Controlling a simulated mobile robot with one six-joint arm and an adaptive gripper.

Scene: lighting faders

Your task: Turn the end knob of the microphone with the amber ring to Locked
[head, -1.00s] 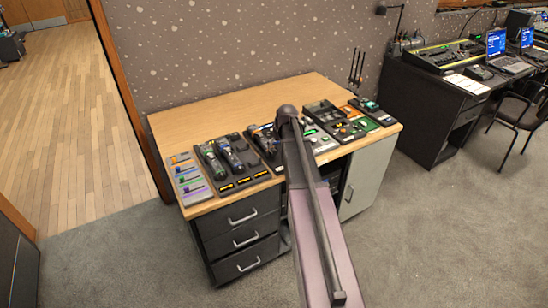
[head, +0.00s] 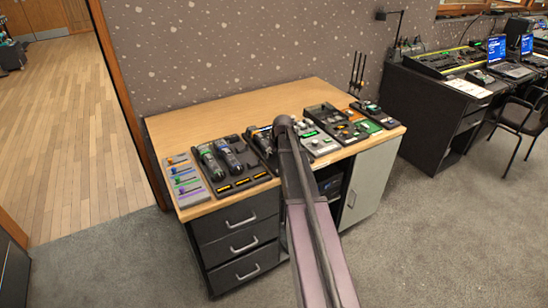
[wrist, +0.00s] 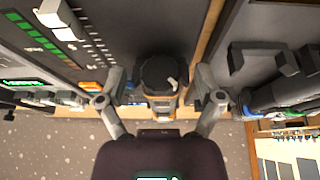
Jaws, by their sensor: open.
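In the wrist view, a dark round end knob (wrist: 158,72) with a small pale pointer mark faces me, with an amber-orange ring (wrist: 160,101) next to it. My gripper (wrist: 158,84) is open, with one finger on each side of the knob and visible gaps between. The knob's markings are too small to read. In the head view, a microphone with a green ring (head: 210,162) and one with a blue ring (head: 229,157) lie in a dark tray (head: 244,184) with yellow labels. My arm hides the gripper and the amber-ringed microphone there.
The wooden desk (head: 215,112) is clear at the back. Small coloured fader strips (head: 184,180) stand at the left end. Control panels (head: 318,143) and more devices (head: 371,112) crowd the right. In the wrist view, a panel with green lights (wrist: 40,40) lies close at the left.

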